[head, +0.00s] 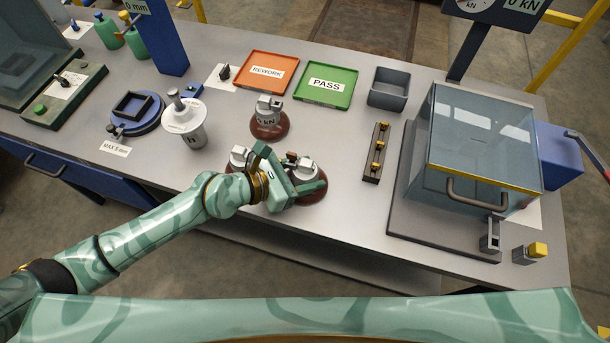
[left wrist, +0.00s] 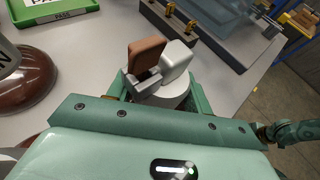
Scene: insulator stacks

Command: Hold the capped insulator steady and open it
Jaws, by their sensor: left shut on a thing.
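Three brown disc insulators with grey metal caps stand on the grey bench. One insulator (head: 270,127) stands behind my left gripper, and the cap of another (head: 239,156) shows to its left. My left gripper (head: 300,174) is shut on the right-hand capped insulator (head: 317,194), which stands upright on the bench. In the left wrist view its silver cap (left wrist: 175,94) sits between the fingers. A reddish-brown block (left wrist: 146,53) and a pale silver piece (left wrist: 176,59) stick up on top. The gripper hides part of this insulator. My right gripper is out of view.
Behind are an orange REWORK tray (head: 268,89), a green PASS tray (head: 327,106) and a grey bin (head: 388,101). A strip with brass pegs (head: 376,154) and a clear-lidded box (head: 480,150) stand right.

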